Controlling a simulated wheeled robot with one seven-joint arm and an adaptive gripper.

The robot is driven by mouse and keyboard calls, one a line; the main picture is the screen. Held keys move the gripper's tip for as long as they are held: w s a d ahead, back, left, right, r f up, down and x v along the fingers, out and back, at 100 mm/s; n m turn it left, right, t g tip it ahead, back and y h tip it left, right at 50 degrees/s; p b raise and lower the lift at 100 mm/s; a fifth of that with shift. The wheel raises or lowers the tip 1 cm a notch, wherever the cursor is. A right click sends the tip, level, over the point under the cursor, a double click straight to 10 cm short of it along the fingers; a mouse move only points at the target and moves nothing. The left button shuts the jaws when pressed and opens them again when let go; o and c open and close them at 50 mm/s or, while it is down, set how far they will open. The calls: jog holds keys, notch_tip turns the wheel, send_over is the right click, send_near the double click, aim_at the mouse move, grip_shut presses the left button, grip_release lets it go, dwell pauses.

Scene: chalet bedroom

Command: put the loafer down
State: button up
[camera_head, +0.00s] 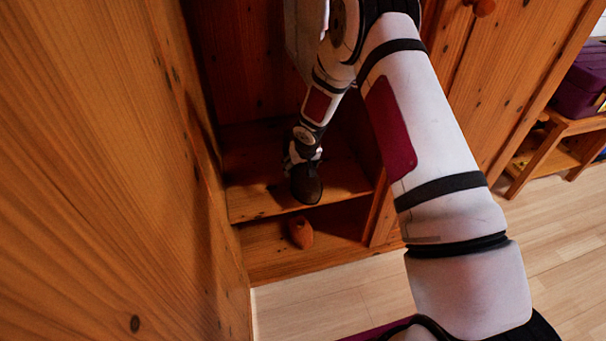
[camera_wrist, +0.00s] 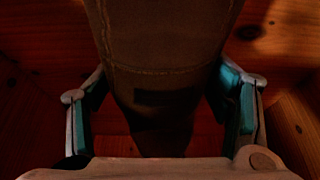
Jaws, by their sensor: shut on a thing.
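The loafer (camera_head: 306,187) is dark brown and hangs from my gripper (camera_head: 303,160) in the head view, inside the wooden wardrobe by its middle shelf (camera_head: 262,198). In the wrist view the brown loafer (camera_wrist: 165,50) fills the middle, with stitching across it. My gripper (camera_wrist: 160,108) has its teal-padded fingers on either side of the loafer, shut on it. The head view does not make clear whether the loafer touches the shelf. Its far end is cut off at the top of the wrist view.
An orange-brown object (camera_head: 301,232) sits in the lower compartment below the shelf. A wooden panel (camera_head: 110,170) stands close on the left and a wardrobe door (camera_head: 510,70) on the right. A purple box (camera_head: 580,85) rests on a bench (camera_head: 560,140) at far right.

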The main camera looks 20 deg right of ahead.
jog(key=shift+w+d, duration=0.15)
jog(key=shift+d, duration=0.25)
notch_tip(320, 180, down, 4)
jog(key=shift+r+b, duration=0.2)
jog(key=shift+b, duration=0.75)
jog(key=o, duration=1.6)
jog(key=shift+o, duration=0.2)
jog(key=shift+a, duration=0.1)
jog(key=p+v, duration=0.3)
jog(key=v, duration=0.9)
jog(key=shift+r+p, duration=0.1)
jog(key=shift+p, duration=0.3)
jog(key=shift+r, duration=0.1)
